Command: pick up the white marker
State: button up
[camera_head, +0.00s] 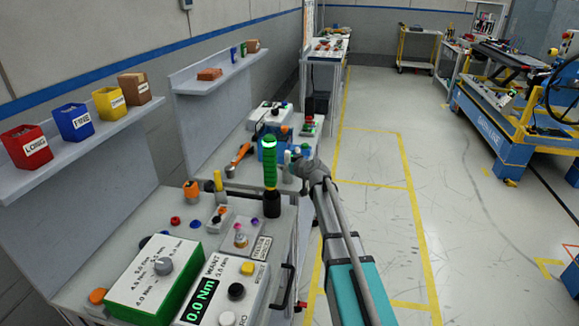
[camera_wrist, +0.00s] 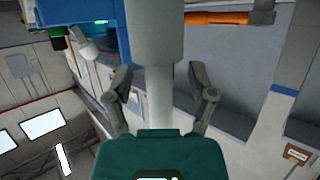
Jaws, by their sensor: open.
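The white marker (camera_wrist: 158,98) is a pale upright cylinder with a wider light-grey part above it in the wrist view. It lies between the two fingers of my gripper (camera_wrist: 160,84). The fingers are open, one on each side, with a visible gap to the marker in that picture. In the head view a small whitish cylinder (camera_head: 287,172) stands on the bench just left of my gripper (camera_head: 304,170), seemingly the same marker. My gripper partly covers that spot.
A torque display (camera_head: 215,295) is at the front.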

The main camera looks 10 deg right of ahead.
aim_at(288, 152)
grip_shut()
dwell(0.3)
jog(key=shift+r, duration=0.1)
notch_tip(288, 152, up, 10)
jog(key=p, duration=1)
dwell(1.1)
jog(key=shift+s, duration=0.15)
